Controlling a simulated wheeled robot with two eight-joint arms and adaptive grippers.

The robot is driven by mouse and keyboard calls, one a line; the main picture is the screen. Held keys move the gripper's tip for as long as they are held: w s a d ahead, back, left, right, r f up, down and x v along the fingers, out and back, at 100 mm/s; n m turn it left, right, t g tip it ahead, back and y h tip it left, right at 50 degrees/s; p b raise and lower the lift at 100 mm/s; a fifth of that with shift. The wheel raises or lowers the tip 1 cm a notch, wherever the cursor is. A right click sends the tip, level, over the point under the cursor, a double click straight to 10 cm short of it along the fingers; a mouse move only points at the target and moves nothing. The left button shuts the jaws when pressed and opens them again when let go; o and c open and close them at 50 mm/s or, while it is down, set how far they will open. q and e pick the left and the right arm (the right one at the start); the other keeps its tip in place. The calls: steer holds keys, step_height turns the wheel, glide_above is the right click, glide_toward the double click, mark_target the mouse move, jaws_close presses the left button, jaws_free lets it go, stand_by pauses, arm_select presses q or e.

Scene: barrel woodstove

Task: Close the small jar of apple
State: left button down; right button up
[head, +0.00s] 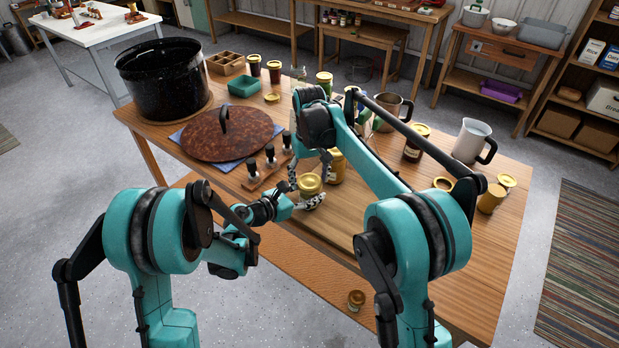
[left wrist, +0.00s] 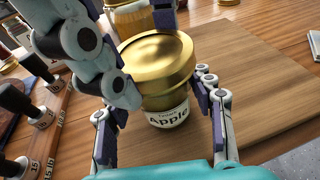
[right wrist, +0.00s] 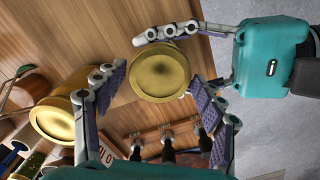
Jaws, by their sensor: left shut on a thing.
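The small apple jar (head: 310,186) stands on a wooden board, its "Apple" label (left wrist: 167,115) facing the left wrist camera. A gold lid (left wrist: 155,58) sits on top of it; I cannot tell whether it is tightened. My left gripper (head: 311,201) is shut around the jar's lower body, one finger on each side, and also shows in the right wrist view (right wrist: 185,60). My right gripper (right wrist: 157,105) is above the jar, open, with its fingers on either side of the lid and apparently not touching it. The head view partly hides its fingers behind the arm.
A larger gold-lidded jar (head: 337,165) stands just behind the apple jar, close to my right gripper. A rack of dark-handled stamps (head: 269,162) is to the left. A pot lid (head: 215,138) lies farther left. The front of the board (head: 325,225) is clear.

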steer(key=shift+o, duration=0.6)
step_height(320, 180, up, 12)
arm_select(q)
steer(key=c, duration=0.5)
jaws_free()
steer(key=shift+c, duration=0.2)
steer(key=v, duration=1.2)
